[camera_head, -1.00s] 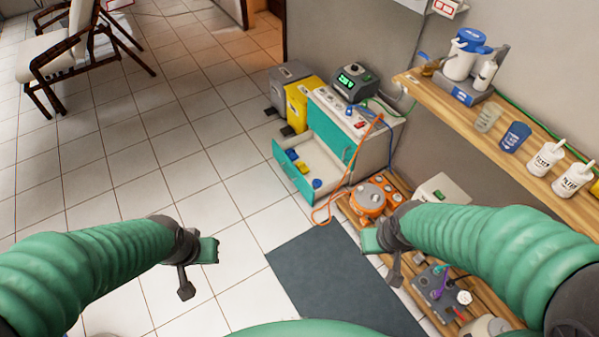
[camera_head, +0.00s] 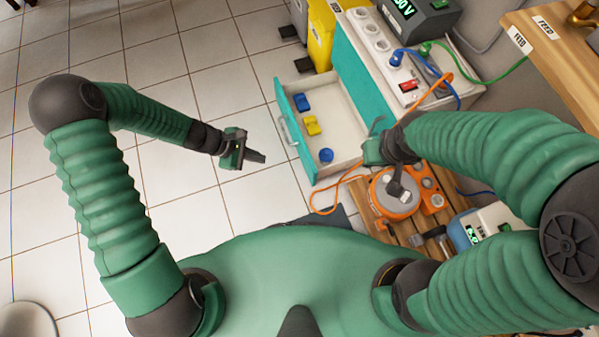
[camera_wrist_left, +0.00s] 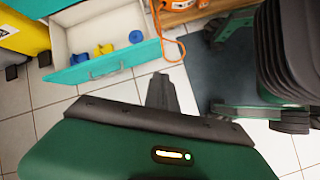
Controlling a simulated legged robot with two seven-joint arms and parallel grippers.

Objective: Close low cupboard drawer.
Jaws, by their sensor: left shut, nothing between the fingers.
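The low cupboard (camera_head: 372,62) stands at the upper right of the head view. Its drawer (camera_head: 348,150) is pulled out to the left, with a teal front (camera_head: 295,131) and a grey handle (camera_head: 286,130). Blue and yellow items lie inside it. My left gripper (camera_head: 256,157) is shut and empty, left of the drawer front and apart from it. In the left wrist view the drawer front (camera_wrist_left: 104,66) is ahead of the shut fingers (camera_wrist_left: 161,90). My right gripper (camera_head: 376,146) is beside the drawer's right end; its fingers are not clear.
An orange device (camera_head: 396,193) sits on a low wooden slatted stand (camera_head: 432,180) right of the drawer, with an orange cable running near the drawer. A yellow bin (camera_head: 321,35) stands beyond the cupboard. Tiled floor left of the drawer is clear.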

